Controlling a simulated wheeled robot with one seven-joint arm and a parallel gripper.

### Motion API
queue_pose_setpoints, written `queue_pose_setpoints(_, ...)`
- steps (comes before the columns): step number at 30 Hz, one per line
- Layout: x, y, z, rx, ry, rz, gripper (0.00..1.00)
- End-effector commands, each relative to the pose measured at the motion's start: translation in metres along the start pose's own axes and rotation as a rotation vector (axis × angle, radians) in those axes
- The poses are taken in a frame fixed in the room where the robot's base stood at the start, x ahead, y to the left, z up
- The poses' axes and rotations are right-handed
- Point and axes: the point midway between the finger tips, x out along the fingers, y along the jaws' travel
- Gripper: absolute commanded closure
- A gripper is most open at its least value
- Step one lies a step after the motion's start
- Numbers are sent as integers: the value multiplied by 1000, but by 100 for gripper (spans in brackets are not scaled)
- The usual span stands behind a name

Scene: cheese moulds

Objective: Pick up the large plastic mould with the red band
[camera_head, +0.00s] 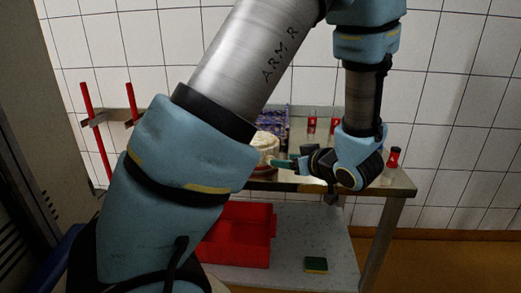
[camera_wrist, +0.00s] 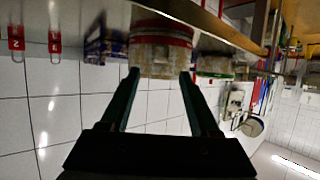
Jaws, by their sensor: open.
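A large pale mould with a red band (camera_wrist: 162,52) stands on the table and shows upside down in the wrist view, straight ahead of my fingers. In the head view a cream mould (camera_head: 265,146) shows beside my arm, partly hidden by it; its band is not clear there. My gripper (camera_wrist: 159,74) is open, with one dark green finger toward each side of the red-banded mould. The fingertips reach about its edge in the picture; I cannot tell whether they touch it. In the head view my gripper (camera_head: 277,163) is at table height by the cream mould.
A similar mould with a green band (camera_wrist: 214,68) stands close beside it. A purple patterned box (camera_head: 275,118) is behind. Red-labelled items (camera_head: 312,122) stand on the metal table (camera_head: 400,185). A red crate (camera_head: 238,240) and a sponge (camera_head: 316,264) are on the lower shelf.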

Motion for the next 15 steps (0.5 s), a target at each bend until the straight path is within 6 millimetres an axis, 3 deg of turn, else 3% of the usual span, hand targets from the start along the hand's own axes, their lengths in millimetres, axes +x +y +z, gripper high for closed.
queue_pose_setpoints(7, 20, -1, 0, 0, -1, -1, 38)
queue_pose_setpoints(15, 57, -1, 2, 1, -1, -1, 38)
